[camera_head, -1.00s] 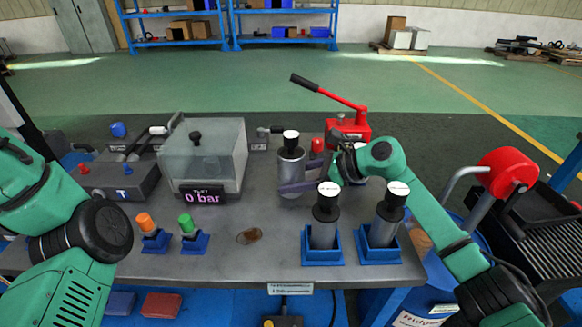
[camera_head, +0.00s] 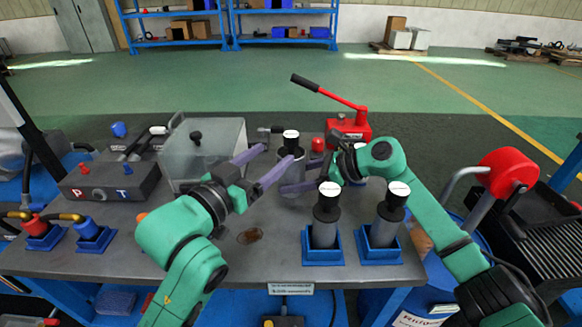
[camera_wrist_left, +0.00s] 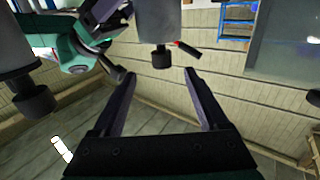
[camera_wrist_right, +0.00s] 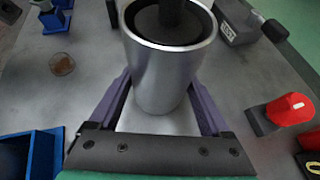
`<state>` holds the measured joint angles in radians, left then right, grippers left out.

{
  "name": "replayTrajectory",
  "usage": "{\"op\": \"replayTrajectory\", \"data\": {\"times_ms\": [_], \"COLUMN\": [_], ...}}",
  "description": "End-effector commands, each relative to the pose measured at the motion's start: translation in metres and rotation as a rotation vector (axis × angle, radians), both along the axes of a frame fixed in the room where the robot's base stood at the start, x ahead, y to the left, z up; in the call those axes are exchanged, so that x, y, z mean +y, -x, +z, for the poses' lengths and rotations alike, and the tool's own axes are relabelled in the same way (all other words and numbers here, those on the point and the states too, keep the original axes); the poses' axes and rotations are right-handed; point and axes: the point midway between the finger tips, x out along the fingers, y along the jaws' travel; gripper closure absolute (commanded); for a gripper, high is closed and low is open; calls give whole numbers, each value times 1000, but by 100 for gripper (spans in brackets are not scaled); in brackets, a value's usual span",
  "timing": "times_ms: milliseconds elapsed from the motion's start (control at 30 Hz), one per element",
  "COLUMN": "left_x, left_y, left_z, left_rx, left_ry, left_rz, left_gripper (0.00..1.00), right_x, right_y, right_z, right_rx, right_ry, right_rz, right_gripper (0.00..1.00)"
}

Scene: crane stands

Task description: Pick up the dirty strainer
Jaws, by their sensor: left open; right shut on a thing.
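A silver cylindrical housing (camera_head: 290,182) stands on the bench with a black, white-topped insert (camera_head: 291,142) in its mouth. I cannot see whether this insert is the dirty strainer. My right gripper (camera_wrist_right: 160,100) is shut around the housing. In the head view this gripper (camera_head: 303,174) comes in from the right. My left gripper (camera_head: 276,158) is open and empty, its fingers pointing at the housing's upper part. The left wrist view shows its spread fingers (camera_wrist_left: 157,74). Two similar dark, white-topped cylinders (camera_head: 323,236) (camera_head: 383,232) stand in blue square holders.
A clear box (camera_head: 205,145) stands behind my left wrist. A red hand pump (camera_head: 347,127) with a long lever is behind the housing. A brown stain (camera_head: 250,236) marks the bench. A grey P/T block (camera_head: 110,180) and hose fittings (camera_head: 88,229) are at left.

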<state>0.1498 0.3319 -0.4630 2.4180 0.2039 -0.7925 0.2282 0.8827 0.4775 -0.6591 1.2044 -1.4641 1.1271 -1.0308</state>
Motion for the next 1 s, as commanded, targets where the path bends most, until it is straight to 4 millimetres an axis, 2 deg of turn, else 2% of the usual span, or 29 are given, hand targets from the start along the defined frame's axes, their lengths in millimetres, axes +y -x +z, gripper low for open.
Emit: {"op": "replayTrajectory", "data": {"times_ms": [200, 367, 533, 633, 833, 967, 1000], "left_x": [-26, -38, -55, -62, -62, -62, -62], "left_y": [-40, -58, -86, -96, -97, -97, -97], "left_z": [2, 2, 4, 4, 4, 4, 4], "left_rx": [-3, -3, -4, -4, -4, -4, -4], "left_ry": [1, -1, -2, -2, -4, -4, -4], "left_rz": [1, 2, 3, 3, 4, 4, 4], "left_gripper": [23, 23, 23, 23, 23, 73, 88], "right_x": [0, 0, 0, 0, 0, 0, 0], "right_y": [0, 0, 0, 0, 0, 0, 0], "right_z": [0, 0, 0, 0, 0, 0, 0], "right_rx": [0, 0, 0, 0, 0, 1, 1], "right_ry": [0, 0, 0, 0, 1, 1, 1], "right_rz": [1, 0, 1, 1, 0, 1, 1], "right_gripper": [67, 67, 67, 67, 67, 67, 67]}}
